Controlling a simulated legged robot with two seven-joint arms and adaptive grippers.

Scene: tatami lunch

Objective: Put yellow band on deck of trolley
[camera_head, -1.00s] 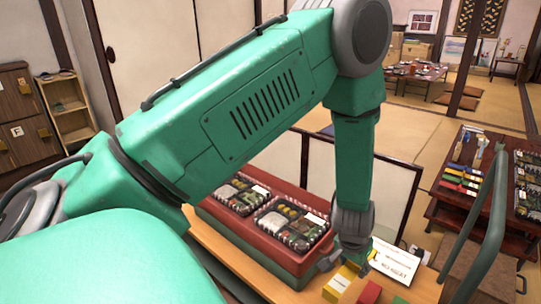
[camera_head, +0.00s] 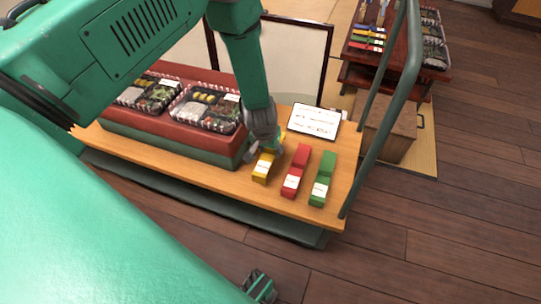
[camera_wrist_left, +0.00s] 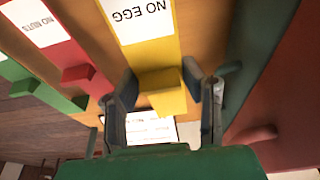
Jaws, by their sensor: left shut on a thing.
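The yellow band (camera_head: 261,171), labelled "NO EGG" in the left wrist view (camera_wrist_left: 155,45), lies on the wooden deck of the trolley (camera_head: 214,178). It is beside the red and green box. My left gripper (camera_head: 264,150) reaches down to its far end. In the left wrist view the fingers (camera_wrist_left: 167,92) stand either side of the band's raised yellow end, shut on it. The band seems to rest on the deck; I cannot tell if it is lifted. My right gripper (camera_head: 260,287) is low at the bottom edge, its jaws too small to read.
A red band (camera_head: 296,171) and a green band (camera_head: 323,179) lie to the right. The red box (camera_head: 155,112) carries bento packs. The trolley's green handle (camera_head: 385,100) rises at the right. A dark red table (camera_head: 400,60) stands beyond.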

